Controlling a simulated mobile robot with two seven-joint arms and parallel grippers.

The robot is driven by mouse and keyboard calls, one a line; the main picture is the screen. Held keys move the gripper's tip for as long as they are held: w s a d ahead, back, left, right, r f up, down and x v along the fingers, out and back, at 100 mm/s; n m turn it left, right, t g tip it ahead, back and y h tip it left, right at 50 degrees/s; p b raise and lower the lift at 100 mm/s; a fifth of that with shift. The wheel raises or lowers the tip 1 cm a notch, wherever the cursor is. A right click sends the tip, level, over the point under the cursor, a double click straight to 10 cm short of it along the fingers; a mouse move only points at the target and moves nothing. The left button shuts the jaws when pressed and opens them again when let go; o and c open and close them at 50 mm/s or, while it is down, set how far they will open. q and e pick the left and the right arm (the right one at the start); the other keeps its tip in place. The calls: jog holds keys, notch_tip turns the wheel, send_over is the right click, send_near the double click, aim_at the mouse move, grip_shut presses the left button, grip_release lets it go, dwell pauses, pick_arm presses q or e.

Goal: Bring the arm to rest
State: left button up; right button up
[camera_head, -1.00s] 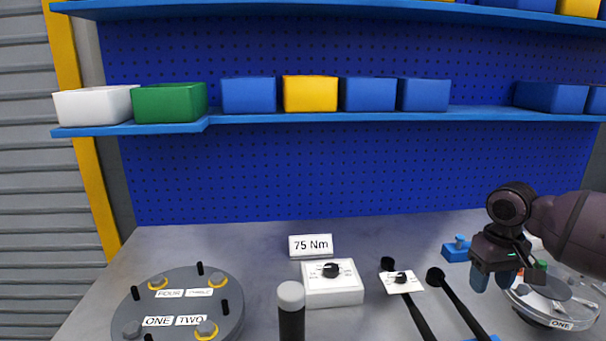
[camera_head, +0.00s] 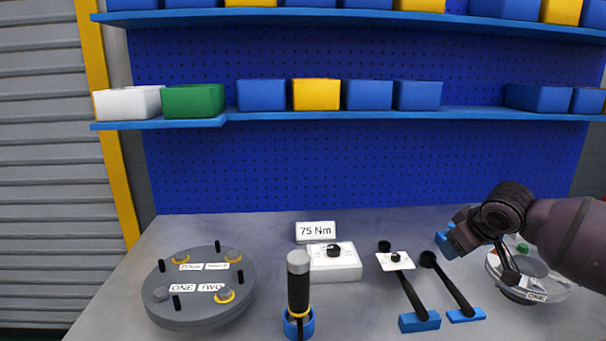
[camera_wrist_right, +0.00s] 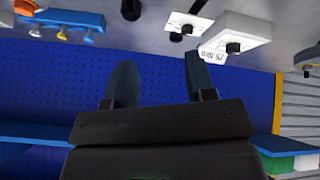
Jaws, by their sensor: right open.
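My right gripper (camera_head: 452,240) is at the right of the head view, above the bench and beside the round labelled part at the far right. In the right wrist view its two fingers (camera_wrist_right: 160,85) are spread apart with nothing between them. The flanged shell (camera_head: 200,290), a grey disc with bolts and labels such as ONE and TWO, sits on the bench at the left. My left gripper is in none of the views.
A black-handled tool (camera_head: 298,285) stands upright in a blue holder. A white box with a knob (camera_head: 335,265), a 75 Nm sign (camera_head: 315,231) and two long black-handled tools (camera_head: 410,295) occupy the middle. A round part (camera_head: 530,285) lies right. Shelves with bins (camera_head: 265,95) hang behind.

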jog(key=s+a+f+n+t+y+p, duration=0.1)
jog(key=s+a+f+n+t+y, duration=0.45)
jog(key=a+f, duration=0.55)
pick_arm(q)
jog(key=shift+s+a+r+p, duration=0.1)
jog(key=shift+s+r+p, duration=0.1)
jog(key=shift+r+p, duration=0.3)
jog(key=shift+s+a+r+p, duration=0.1)
jog(key=shift+s+r+p, duration=0.05)
jog(key=shift+r+p, duration=0.3)
pick_arm(e)
jog(key=s+d+f+m+h, duration=0.1)
jog(key=s+f+m+h, duration=0.1)
jog(key=s+f, duration=0.4)
jog(key=s+d+f+m+g+h, duration=0.1)
jog(key=s+f+m, duration=0.3)
jog(key=s, duration=1.2)
jog(key=s+d+f+m+h, duration=0.3)
jog(key=s+f, duration=0.5)
jog(key=s, duration=0.3)
jog(key=shift+s+m, duration=0.2)
jog(key=shift+m, duration=0.15)
jog(key=shift+o, duration=0.2)
jog(key=shift+w, duration=0.1)
